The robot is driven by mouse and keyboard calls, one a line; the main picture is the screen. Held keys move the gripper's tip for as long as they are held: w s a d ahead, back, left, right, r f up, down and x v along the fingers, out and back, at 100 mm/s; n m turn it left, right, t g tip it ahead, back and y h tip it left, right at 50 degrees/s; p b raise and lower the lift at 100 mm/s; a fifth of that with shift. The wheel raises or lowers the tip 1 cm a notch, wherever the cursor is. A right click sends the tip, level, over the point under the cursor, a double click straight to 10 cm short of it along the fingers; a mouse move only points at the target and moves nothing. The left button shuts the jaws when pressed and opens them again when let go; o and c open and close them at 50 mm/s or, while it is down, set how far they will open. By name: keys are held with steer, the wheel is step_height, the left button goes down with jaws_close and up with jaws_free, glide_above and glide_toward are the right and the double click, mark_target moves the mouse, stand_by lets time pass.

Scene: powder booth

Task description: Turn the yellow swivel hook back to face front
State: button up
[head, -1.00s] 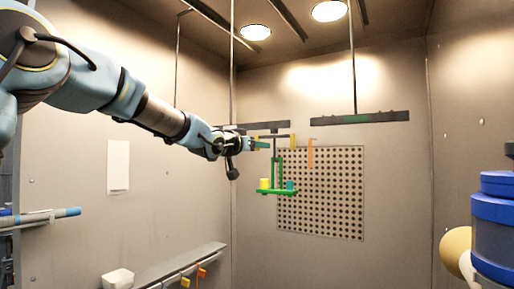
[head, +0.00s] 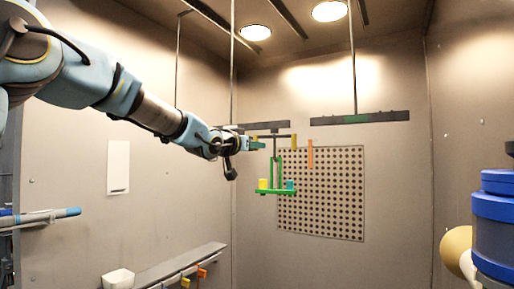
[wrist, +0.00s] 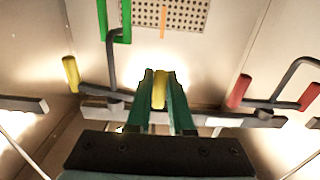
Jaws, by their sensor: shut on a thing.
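My gripper (head: 257,145) reaches out near the hanging bar at the booth's middle. In the wrist view its green fingers (wrist: 162,104) are shut on the yellow swivel hook (wrist: 159,88), whose rounded yellow end shows between them. Where the hook joins the bar is hidden by the fingers. I cannot tell exactly which way the hook faces. In the head view the hook is hidden by my gripper.
A green hanger (head: 279,171) with yellow and teal pieces hangs close to my gripper. Another yellow-ended hook (wrist: 70,72) and a red-ended hook (wrist: 238,90) flank my fingers. A second bar (head: 382,117) hangs at right. A perforated panel (head: 345,190) is behind.

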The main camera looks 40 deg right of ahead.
mark_target(293, 145)
steer(key=shift+s+a+b, duration=0.35)
steer(key=shift+s+a, duration=0.6)
steer(key=shift+a, duration=0.15)
steer(key=shift+s+a+b, duration=0.2)
steer(key=shift+s+b, duration=0.1)
steer(key=shift+s, duration=0.2)
steer(key=shift+s+a+b, duration=0.2)
steer(key=shift+s+b, duration=0.05)
steer(key=shift+s, duration=0.25)
steer(key=s+d+b, duration=0.2)
steer(key=b, duration=0.1)
steer(key=s+d+b, duration=0.1)
steer(key=s+b, duration=0.1)
steer(key=b, duration=0.2)
steer(key=s+d+b, duration=0.2)
steer(key=s+b, duration=0.1)
steer(key=shift+d, duration=1.05)
steer(key=o, duration=0.8)
steer(key=shift+a, duration=0.15)
